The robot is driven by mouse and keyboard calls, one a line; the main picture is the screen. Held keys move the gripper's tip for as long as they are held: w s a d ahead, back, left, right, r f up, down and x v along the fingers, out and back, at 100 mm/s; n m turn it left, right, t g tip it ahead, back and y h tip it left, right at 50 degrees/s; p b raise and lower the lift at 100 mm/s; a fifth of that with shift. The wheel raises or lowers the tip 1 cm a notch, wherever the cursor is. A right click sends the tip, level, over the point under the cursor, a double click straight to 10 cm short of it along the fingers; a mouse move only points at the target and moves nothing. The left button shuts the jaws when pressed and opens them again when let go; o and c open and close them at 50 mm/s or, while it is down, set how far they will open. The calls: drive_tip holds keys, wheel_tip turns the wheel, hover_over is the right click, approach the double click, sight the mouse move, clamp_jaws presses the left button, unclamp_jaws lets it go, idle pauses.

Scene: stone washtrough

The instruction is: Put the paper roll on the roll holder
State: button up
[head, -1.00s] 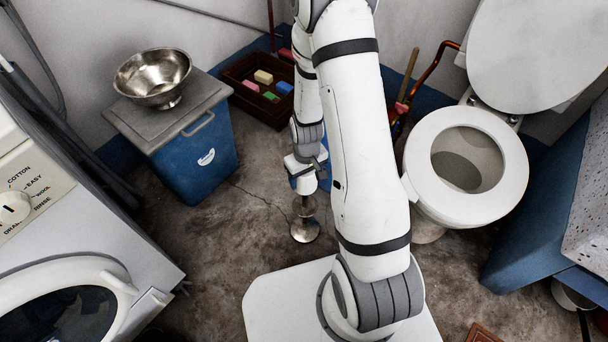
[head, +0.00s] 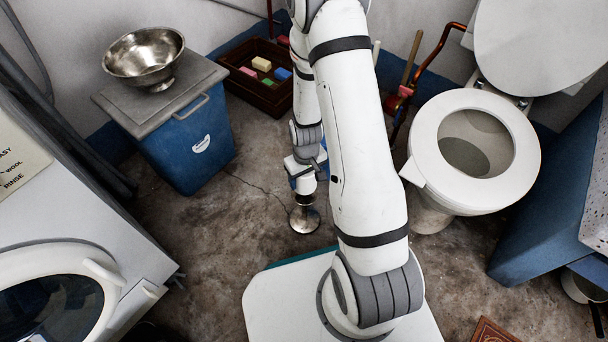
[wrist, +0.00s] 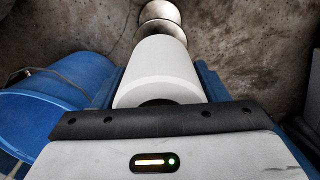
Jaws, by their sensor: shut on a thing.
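My gripper (head: 304,176) is shut on the white paper roll (head: 306,185), out over the floor beyond my base. In the wrist view the roll (wrist: 160,72) fills the middle, between the blue fingers, with its far end pointing at the roll holder (wrist: 162,12). The shiny metal roll holder (head: 304,217) stands on the floor below the roll in the head view, with a round foot and a smaller disc above it. The roll hides part of the holder. I cannot tell whether the two touch.
A blue bin (head: 188,150) with a metal bowl (head: 144,57) on its lid stands left. A brown crate (head: 262,92) holds coloured blocks behind. A toilet (head: 428,160) stands right, a washing machine (head: 70,230) at the left front. Floor around the holder is clear.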

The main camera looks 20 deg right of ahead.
drive_tip(key=shift+f+b, duration=1.05)
drive_tip(key=shift+f, duration=0.65)
drive_tip(key=o, duration=1.1)
drive_tip(key=shift+c, duration=0.2)
wheel_tip(320, 180, up, 8)
drive_tip(key=p, duration=0.4)
